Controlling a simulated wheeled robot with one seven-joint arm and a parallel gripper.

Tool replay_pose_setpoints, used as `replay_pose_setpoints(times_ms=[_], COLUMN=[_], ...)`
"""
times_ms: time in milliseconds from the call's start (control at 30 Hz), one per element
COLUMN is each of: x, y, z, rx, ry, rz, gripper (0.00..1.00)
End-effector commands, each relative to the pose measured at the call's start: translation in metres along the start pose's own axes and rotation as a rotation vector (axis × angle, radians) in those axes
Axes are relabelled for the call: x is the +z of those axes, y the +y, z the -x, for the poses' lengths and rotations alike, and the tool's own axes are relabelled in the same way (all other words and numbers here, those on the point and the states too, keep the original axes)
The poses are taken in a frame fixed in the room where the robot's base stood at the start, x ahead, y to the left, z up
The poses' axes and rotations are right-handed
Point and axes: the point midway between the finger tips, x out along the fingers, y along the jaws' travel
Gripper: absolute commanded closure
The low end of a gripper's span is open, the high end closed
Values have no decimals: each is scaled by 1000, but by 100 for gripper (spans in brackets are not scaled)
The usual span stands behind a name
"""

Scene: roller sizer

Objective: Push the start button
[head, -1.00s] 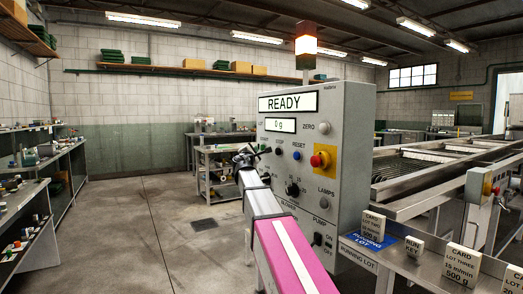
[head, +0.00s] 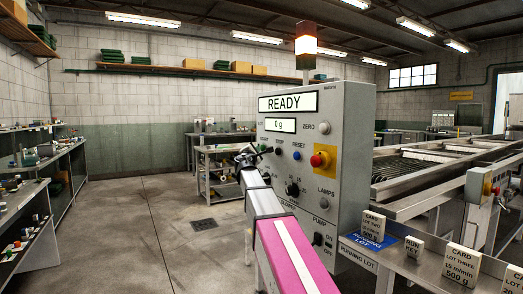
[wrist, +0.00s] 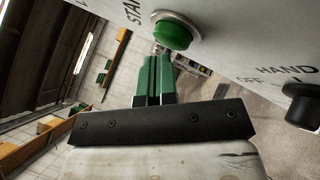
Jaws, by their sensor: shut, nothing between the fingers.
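The start button is a round green button (wrist: 172,33) on the grey control panel (head: 345,140). It stands out from the panel at the top of the wrist view, beside partly cut-off lettering. My gripper (wrist: 157,55) is shut and empty, its green fingers together. In the head view my gripper (head: 252,152) is at the panel's left edge, over the start button's area, and largely hides the button. The panel's display (head: 288,103) reads READY, with 0 g below.
A black stop button (head: 278,152), blue reset button (head: 297,155) and red emergency button (head: 318,160) are on the panel. A black hand/off knob (wrist: 304,104) is to the right in the wrist view. Open floor (head: 165,215) lies left of the panel.

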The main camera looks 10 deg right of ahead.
Motion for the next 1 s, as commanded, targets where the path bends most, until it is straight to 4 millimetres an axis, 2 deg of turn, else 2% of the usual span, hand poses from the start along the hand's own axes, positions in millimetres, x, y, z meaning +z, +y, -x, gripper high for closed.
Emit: replay_pose_setpoints(times_ms=[1000], x=[5], y=[-5], z=[-7], rx=[0], ry=[0], rz=[0], gripper=[100])
